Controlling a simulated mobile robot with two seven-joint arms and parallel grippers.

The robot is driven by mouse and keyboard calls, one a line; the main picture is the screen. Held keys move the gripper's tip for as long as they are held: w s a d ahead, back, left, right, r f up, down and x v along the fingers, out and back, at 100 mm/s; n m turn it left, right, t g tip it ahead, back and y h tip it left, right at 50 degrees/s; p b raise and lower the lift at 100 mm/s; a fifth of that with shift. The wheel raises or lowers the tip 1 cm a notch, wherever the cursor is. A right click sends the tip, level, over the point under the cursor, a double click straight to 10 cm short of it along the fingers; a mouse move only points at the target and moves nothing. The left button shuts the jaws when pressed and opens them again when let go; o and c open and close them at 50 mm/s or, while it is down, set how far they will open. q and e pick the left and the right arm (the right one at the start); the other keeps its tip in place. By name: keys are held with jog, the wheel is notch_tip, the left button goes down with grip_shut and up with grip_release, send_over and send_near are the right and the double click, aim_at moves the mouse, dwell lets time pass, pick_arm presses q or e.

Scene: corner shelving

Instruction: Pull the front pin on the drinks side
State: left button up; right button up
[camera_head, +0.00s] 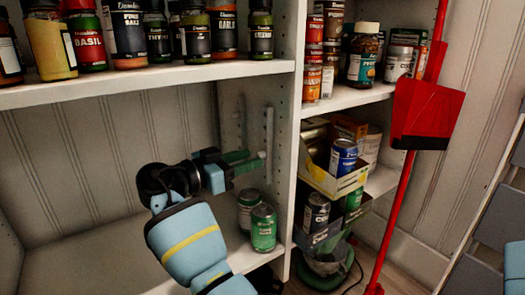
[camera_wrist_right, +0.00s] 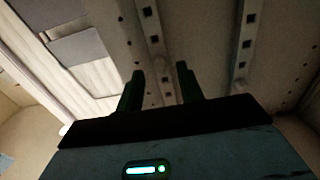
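My right gripper (camera_head: 254,160) reaches under the upper shelf towards the upright panel on its right. In the right wrist view its two dark green fingers (camera_wrist_right: 160,84) stand apart, with a slotted metal strip (camera_wrist_right: 152,40) behind the gap. A small pale peg, seemingly the front pin (camera_head: 262,154), shows by the fingertips at the front strip (camera_head: 269,125). I cannot tell whether the fingers touch it. Two drink cans, one green (camera_head: 264,230) and one darker (camera_head: 249,205), stand on the lower shelf below the gripper. My left gripper is not in view.
Spice jars (camera_head: 125,30) line the upper shelf (camera_head: 150,84) just above my right gripper. Beyond the white upright (camera_head: 288,130) are more jars and boxed cans (camera_head: 343,155). A red dustpan (camera_head: 432,108) stands at the right. The lower shelf's left part (camera_head: 80,265) is clear.

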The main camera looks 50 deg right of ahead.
jog(key=shift+x, duration=1)
jog(key=shift+b, duration=0.35)
dwell(0.5)
grip_shut()
jog(key=shift+w, duration=0.1)
dwell(0.6)
jog(key=shift+b+v, duration=1.45)
jog(key=shift+v, duration=1.55)
